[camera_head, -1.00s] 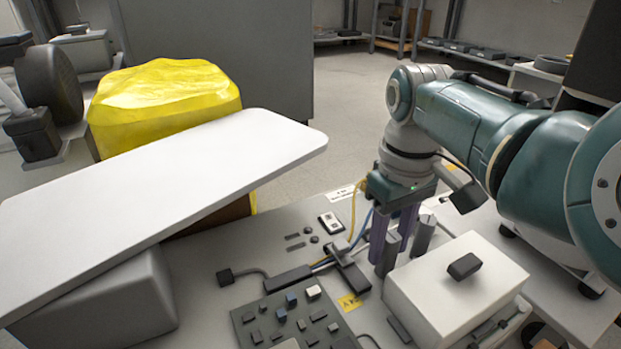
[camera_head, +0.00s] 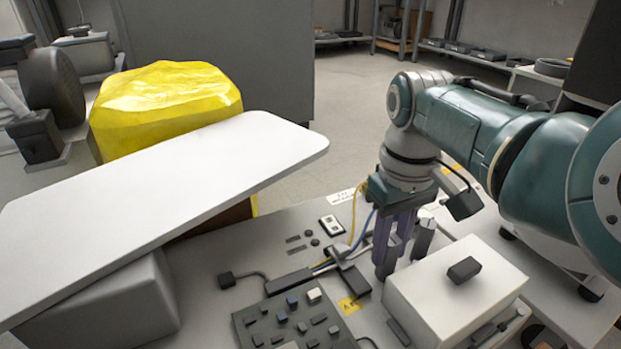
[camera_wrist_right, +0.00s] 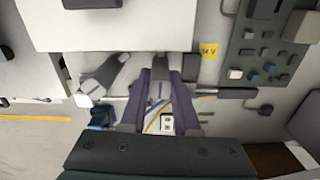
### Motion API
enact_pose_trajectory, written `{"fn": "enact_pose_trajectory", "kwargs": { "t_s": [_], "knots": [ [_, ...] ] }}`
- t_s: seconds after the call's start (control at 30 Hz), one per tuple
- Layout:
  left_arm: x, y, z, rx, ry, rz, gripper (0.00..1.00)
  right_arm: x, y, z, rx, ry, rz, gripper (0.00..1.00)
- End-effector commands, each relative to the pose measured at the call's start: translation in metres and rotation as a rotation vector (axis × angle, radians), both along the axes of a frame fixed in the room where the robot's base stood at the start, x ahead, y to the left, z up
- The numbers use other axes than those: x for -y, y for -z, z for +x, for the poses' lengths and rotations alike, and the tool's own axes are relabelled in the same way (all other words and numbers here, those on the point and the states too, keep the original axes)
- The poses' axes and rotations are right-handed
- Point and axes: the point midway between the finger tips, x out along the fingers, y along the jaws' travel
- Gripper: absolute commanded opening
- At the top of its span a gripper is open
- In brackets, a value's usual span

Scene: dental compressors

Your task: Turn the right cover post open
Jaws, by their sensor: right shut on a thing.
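My right gripper (camera_head: 391,262) points down behind the white box (camera_head: 440,305), at its left back corner. Its purple fingers are shut on a grey cover post (camera_wrist_right: 157,90), which shows between them in the right wrist view and is mostly hidden by them in the head view. A second grey cover post (camera_head: 424,239) stands just right of the gripper, apart from it. It also shows left of the fingers in the right wrist view (camera_wrist_right: 104,75), where it looks slanted. My left gripper is not in view.
A dark button panel (camera_head: 290,322), cables and a yellow label (camera_head: 350,304) lie left of the box. A white board (camera_head: 170,185) rests tilted at the left, in front of a yellow-wrapped block (camera_head: 165,100).

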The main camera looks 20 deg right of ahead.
Motion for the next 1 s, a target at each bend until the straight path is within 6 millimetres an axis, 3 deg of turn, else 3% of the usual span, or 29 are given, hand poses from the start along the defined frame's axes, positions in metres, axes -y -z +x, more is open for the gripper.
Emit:
{"fn": "enact_pose_trajectory", "kwargs": {
  "t_s": [0.4,1.0],
  "knots": [
    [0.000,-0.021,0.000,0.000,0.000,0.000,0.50,0.001,-0.002,0.000,-0.001,0.338,0.001,0.00],
    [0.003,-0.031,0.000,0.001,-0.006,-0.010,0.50,0.001,0.000,-0.001,-0.001,0.801,0.000,0.00]
  ]
}}
